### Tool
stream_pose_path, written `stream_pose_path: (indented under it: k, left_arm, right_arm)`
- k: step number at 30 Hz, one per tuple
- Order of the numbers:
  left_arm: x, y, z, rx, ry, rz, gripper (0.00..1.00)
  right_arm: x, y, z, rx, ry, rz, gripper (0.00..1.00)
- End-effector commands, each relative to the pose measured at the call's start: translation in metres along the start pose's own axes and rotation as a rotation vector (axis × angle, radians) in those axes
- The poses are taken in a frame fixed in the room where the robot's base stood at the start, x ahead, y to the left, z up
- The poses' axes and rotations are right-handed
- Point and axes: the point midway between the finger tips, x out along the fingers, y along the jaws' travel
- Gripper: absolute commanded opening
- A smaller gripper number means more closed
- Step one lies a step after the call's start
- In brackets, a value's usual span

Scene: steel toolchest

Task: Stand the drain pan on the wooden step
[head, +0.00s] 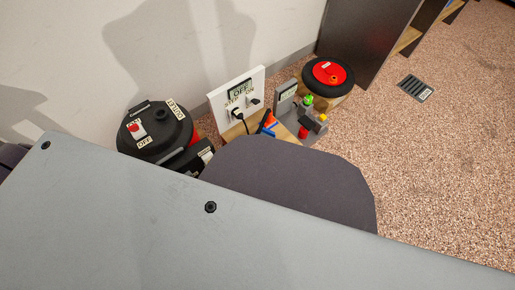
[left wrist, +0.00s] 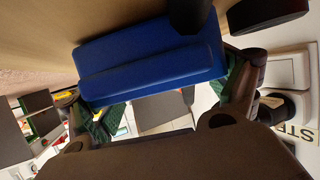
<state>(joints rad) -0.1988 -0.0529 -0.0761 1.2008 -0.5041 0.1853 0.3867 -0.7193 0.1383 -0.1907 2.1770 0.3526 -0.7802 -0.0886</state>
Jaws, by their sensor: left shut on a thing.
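In the left wrist view my left gripper (left wrist: 160,92) is shut on a blue block-like thing (left wrist: 150,68), with green-padded fingers at its two sides. I cannot tell whether this blue thing is the drain pan. A tan surface (left wrist: 50,40) shows beside it at the upper left. In the head view a wooden board (head: 262,132) stands out below a white panel, partly hidden by a dark grey shape. A round black thing with a red centre (head: 328,73) rests on a pale wooden piece at the back. I cannot identify the drain pan for certain. My right gripper is not in view.
A black canister (head: 150,125) stands by the wall at left. The white panel (head: 238,95) carries sockets and plugs. A grey holder (head: 287,98) has small coloured items nearby. A floor vent (head: 415,88) lies at right. A large grey surface (head: 150,210) blocks the foreground.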

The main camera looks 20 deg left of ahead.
Motion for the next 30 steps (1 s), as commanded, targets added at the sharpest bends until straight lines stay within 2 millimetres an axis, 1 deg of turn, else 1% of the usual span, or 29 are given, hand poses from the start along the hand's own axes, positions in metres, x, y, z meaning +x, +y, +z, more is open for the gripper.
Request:
stream_pose_path:
  k: [9, 15, 16, 17, 18, 30]
  left_arm:
    - [0.0007, 0.0, -0.002, 0.0, 0.004, 0.0, 0.47]
    - [0.0022, -0.0002, 0.0008, 0.0, 0.005, 0.0, 0.47]
    - [0.0016, -0.0002, 0.0019, 0.0, 0.002, 0.0, 0.93]
    - [0.0016, -0.0003, 0.0019, 0.001, 0.002, 0.0, 0.97]
    - [0.0015, -0.0002, 0.0019, 0.001, 0.002, 0.0, 1.0]
    - [0.0012, -0.0001, 0.002, 0.0, 0.001, 0.0, 1.0]
  right_arm:
    - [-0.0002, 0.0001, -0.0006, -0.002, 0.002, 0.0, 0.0]
    - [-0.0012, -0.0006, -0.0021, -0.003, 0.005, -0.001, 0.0]
    - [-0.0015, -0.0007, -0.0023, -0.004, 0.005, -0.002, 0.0]
    - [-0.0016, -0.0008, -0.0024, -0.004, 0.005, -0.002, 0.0]
    - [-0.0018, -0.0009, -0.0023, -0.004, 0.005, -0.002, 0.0]
    - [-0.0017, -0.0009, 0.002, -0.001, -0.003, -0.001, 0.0]
